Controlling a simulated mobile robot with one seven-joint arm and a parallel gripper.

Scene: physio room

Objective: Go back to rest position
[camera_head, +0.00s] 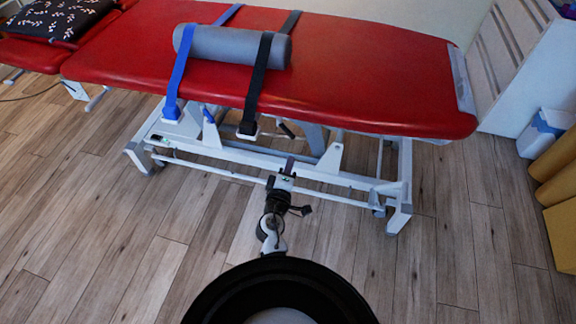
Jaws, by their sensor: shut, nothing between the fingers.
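My gripper (288,165) points away from me, low in front of the red treatment table (370,75). Its fingers are shut with nothing between them. In the picture it overlaps the table's white lower frame (230,155); I cannot tell whether it touches the frame. A grey roll (225,46) lies on the red top. A blue strap (181,72) and a black strap (258,80) run over the roll and hang over the table's near edge, with their ends beside the frame, up and left of my gripper.
A dark patterned cushion (55,18) lies on the red surface at the far left. At the right are a white bin (540,135), yellow rolls (556,165) and a white slatted panel (510,60). The wooden floor (100,230) is clear on both sides of my arm.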

